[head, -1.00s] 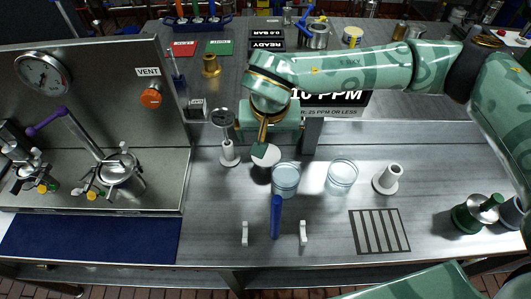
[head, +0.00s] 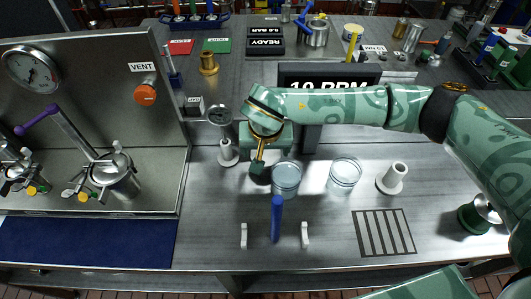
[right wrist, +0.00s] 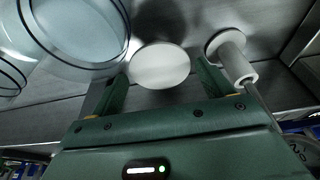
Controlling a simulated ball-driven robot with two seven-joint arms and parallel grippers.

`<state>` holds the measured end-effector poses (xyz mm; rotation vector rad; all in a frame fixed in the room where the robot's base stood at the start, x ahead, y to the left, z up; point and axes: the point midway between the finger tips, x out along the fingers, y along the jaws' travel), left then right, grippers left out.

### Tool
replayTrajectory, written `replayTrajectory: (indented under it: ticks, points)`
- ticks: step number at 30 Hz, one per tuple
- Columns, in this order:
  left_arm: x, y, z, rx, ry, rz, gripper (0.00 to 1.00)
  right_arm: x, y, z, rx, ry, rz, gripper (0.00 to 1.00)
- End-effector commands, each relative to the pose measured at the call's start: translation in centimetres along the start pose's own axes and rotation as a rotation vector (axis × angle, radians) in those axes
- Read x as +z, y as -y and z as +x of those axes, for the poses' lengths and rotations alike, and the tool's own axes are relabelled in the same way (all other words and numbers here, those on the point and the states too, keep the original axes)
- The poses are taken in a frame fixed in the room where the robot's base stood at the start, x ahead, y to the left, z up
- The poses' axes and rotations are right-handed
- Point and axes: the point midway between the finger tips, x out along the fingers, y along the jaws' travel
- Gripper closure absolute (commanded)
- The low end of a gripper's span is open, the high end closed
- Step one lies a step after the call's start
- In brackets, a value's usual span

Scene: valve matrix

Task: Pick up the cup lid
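The cup lid is most likely the white round disc (right wrist: 160,66) in the right wrist view. It lies just beyond and between the fingertips of my right gripper (right wrist: 162,75), which are spread apart with gaps at both sides. In the head view my right gripper (head: 258,168) points down at the bench, left of a clear glass cup (head: 287,180), and hides the disc. Whether the fingers reach down to the disc's level is unclear. My left gripper is not in view.
The glass cup stands close to the right gripper; a second glass cup (head: 345,175) is further right. A white stand with a dial (head: 228,152) is close on the left.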

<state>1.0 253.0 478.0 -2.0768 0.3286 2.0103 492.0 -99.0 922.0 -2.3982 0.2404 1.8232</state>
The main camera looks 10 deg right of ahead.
Motion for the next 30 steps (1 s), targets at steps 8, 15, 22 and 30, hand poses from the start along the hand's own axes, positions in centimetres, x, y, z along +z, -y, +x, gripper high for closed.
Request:
replayTrajectory:
  ticks: [8,15,22,30]
  points:
    - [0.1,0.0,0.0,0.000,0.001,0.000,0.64,0.0,0.0,0.0,0.000,0.000,0.000,0.53]
    - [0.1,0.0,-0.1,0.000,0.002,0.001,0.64,-0.1,0.0,-0.2,0.000,-0.001,0.000,0.53]
    - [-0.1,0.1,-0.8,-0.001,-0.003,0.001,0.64,-0.9,0.0,-2.7,-0.001,-0.006,0.001,0.53]
    - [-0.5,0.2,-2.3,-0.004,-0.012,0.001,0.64,1.4,0.9,-8.9,-0.004,-0.006,-0.004,0.53]
